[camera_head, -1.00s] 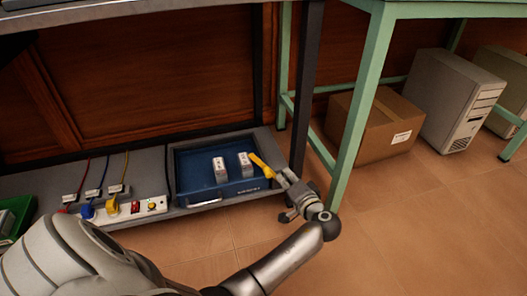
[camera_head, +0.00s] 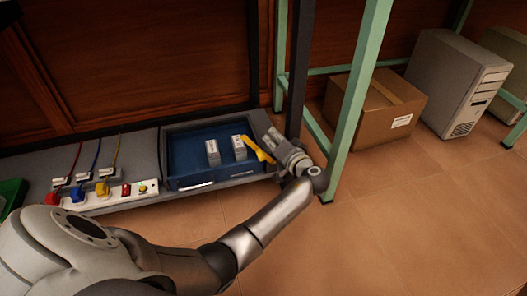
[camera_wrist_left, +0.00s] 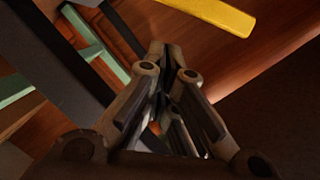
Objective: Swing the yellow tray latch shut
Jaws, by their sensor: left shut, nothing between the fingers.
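The yellow latch (camera_head: 257,148) is at the right side of the blue tray (camera_head: 180,146), slanting from upper left to lower right. It also shows at the top right of the left wrist view (camera_wrist_left: 220,14). My left gripper (camera_head: 270,136) is at the tray's right edge, just right of the latch. In the left wrist view the fingers (camera_wrist_left: 160,60) are closed together with nothing between them, and the latch lies apart from their tips. The head view does not show clearly whether gripper and latch touch. My right gripper is not in view.
Two small white boxes (camera_head: 212,152) (camera_head: 239,147) stand in the tray. A power strip with plugs (camera_head: 103,192) lies to the left. A green table leg (camera_head: 356,95) and a dark leg (camera_head: 299,70) stand close to my gripper. A cardboard box (camera_head: 374,112) is further right.

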